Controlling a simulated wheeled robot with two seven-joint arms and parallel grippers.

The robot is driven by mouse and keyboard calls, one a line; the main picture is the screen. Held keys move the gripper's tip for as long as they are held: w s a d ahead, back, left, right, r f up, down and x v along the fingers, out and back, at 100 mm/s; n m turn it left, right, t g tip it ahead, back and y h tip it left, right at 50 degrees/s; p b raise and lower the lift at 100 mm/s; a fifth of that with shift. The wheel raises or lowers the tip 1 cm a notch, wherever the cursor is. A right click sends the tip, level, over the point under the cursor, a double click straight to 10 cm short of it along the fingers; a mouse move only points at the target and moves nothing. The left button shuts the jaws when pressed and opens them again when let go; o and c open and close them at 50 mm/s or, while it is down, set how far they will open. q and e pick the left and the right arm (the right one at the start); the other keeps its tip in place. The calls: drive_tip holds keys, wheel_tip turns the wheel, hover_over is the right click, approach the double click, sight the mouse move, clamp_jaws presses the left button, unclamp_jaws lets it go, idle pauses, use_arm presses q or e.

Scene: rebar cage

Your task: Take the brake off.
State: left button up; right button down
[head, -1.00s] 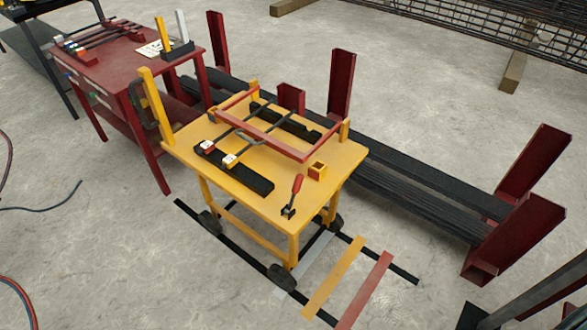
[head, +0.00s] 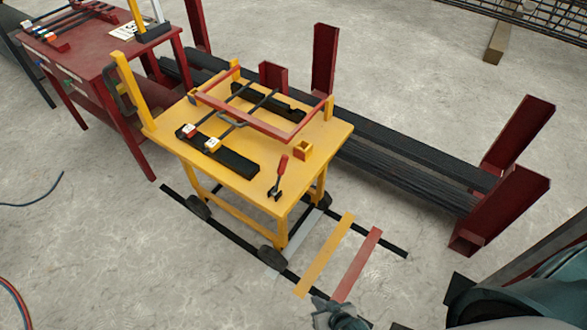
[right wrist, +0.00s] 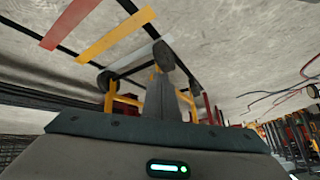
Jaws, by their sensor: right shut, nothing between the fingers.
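The yellow cart (head: 240,172) stands on wheels over dark floor rails. A small lever with a red handle (head: 283,163) and dark base sits at its near right corner, the handle pointing up; it looks like the brake. My right gripper (head: 330,308) is low at the bottom edge of the head view, in front of the cart and well apart from the lever. In the right wrist view its fingers (right wrist: 160,80) are together and empty, with the cart's wheels and legs beyond. The lever cannot be made out there. My left gripper is not in view.
A red table (head: 105,55) stands at left. Dark bar stock lies behind between red posts (head: 522,130). Grey, orange and red strips (head: 356,265) cross the rails. Open floor lies in front.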

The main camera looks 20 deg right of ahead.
sight(280, 175)
drive_tip(key=w+d+r+m+t, duration=0.3)
drive_tip(key=w+r+m, duration=0.7)
drive_tip(key=w+r, duration=0.45)
use_arm(q)
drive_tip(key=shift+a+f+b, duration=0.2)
drive_tip(key=shift+b, duration=0.1)
use_arm(e)
drive_tip(key=w+d+r+m+t, duration=0.1)
drive_tip(key=r+m, duration=0.4)
drive_tip(key=r, duration=0.5)
drive_tip(key=w+d+r+m+t, duration=0.2)
drive_tip(key=w+r+m, duration=0.3)
drive_tip(key=r, duration=0.5)
drive_tip(key=shift+w+r+t+y, duration=0.3)
drive_tip(key=shift+w+t+y, duration=0.15)
drive_tip(key=shift+w, duration=0.2)
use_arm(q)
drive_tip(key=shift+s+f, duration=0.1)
use_arm(e)
drive_tip(key=shift+w, duration=0.1)
